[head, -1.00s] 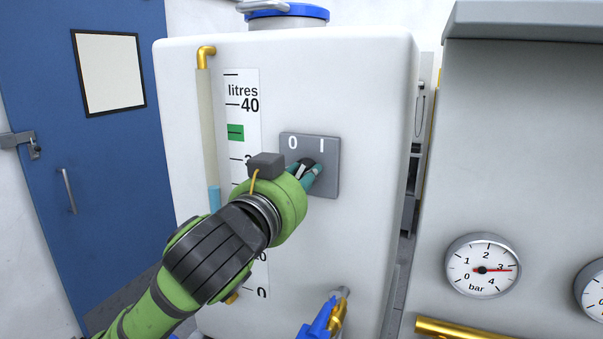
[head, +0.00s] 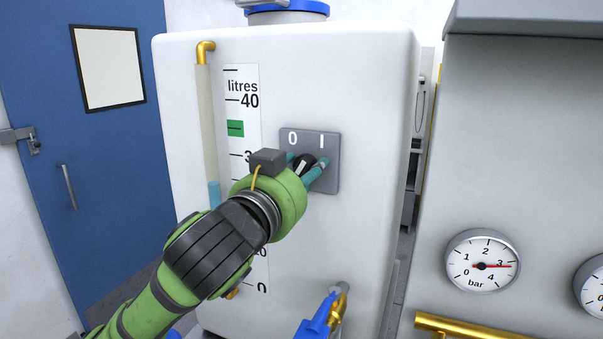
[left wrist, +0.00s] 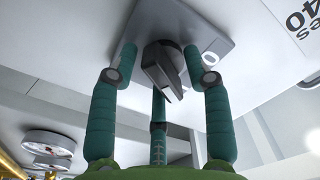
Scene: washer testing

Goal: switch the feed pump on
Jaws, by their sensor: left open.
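The switch plate (head: 325,178) is grey, marked 0 at left and I at right, on the front of the white tank. My right gripper is not in view.
A level scale in litres (head: 243,110) and a sight tube are left of the switch. A blue-handled brass tap (head: 319,318) sticks out below. A grey cabinet with pressure gauges (head: 482,264) stands at the right, a blue door (head: 105,150) at the left.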

